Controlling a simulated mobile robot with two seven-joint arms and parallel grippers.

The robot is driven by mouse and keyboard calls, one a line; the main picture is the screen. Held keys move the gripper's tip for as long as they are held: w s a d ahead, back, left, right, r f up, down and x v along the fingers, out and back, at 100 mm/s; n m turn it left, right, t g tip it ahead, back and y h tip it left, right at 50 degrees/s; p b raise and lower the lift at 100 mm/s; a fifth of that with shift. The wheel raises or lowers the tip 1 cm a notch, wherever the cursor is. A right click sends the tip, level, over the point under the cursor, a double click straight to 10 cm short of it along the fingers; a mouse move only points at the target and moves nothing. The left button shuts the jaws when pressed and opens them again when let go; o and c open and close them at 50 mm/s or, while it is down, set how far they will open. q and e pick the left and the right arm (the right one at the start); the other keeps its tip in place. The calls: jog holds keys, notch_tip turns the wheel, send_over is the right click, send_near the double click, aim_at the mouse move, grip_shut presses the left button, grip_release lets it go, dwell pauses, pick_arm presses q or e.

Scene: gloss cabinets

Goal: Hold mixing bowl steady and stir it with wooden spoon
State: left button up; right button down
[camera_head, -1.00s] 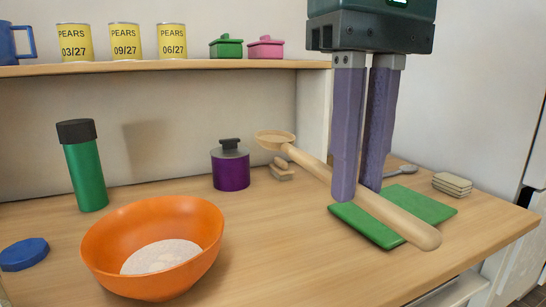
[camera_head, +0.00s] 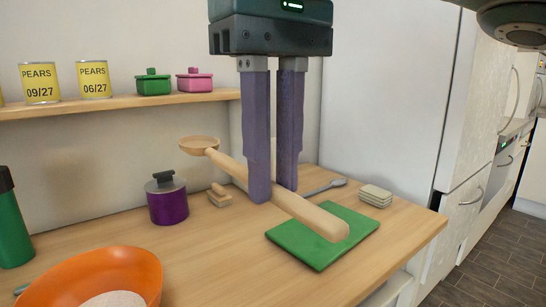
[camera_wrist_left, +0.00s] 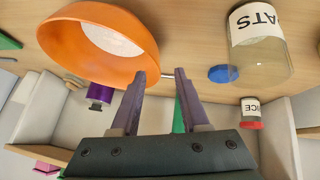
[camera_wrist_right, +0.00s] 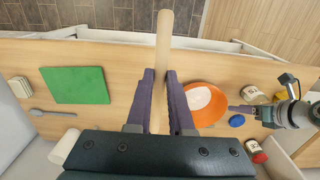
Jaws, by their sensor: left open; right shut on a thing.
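The orange mixing bowl (camera_head: 148,280) stands on the counter at the lower left, partly cut off, with white powder inside; it also shows in the left wrist view (camera_wrist_left: 132,66) and right wrist view (camera_wrist_right: 222,103). My right gripper (camera_head: 272,190) is shut on the wooden spoon (camera_head: 312,216) by its handle. The spoon is tilted above the counter, right of the bowl, its round head (camera_head: 198,143) up and leftward. My left gripper (camera_wrist_left: 160,75) is open beside the bowl's rim; I cannot tell whether it touches. It is outside the head view.
A green board (camera_head: 290,248) lies below the spoon. A purple pot (camera_head: 167,203) and green bottle (camera_head: 12,225) stand behind the bowl. A blue lid (camera_wrist_left: 223,73) and a jar (camera_wrist_left: 262,55) are near my left gripper. The counter's front middle is clear.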

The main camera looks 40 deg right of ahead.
pick_arm(q)
jog(key=b+x, duration=0.6)
jog(key=b, duration=0.1)
jog(key=shift+s+f+b, duration=0.1)
jog(key=shift+f+b, duration=0.1)
jog(key=shift+b, duration=0.2)
jog(key=shift+w+d+f+b, duration=0.15)
jog(key=shift+w+f+b, duration=0.35)
jog(key=shift+b, duration=0.3)
jog(key=shift+r, duration=0.1)
grip_shut()
jog(key=shift+p, duration=0.8)
dwell(1.0)
dwell(0.7)
jog(key=shift+f+p, duration=0.35)
jog(key=shift+p, duration=0.15)
dwell(0.8)
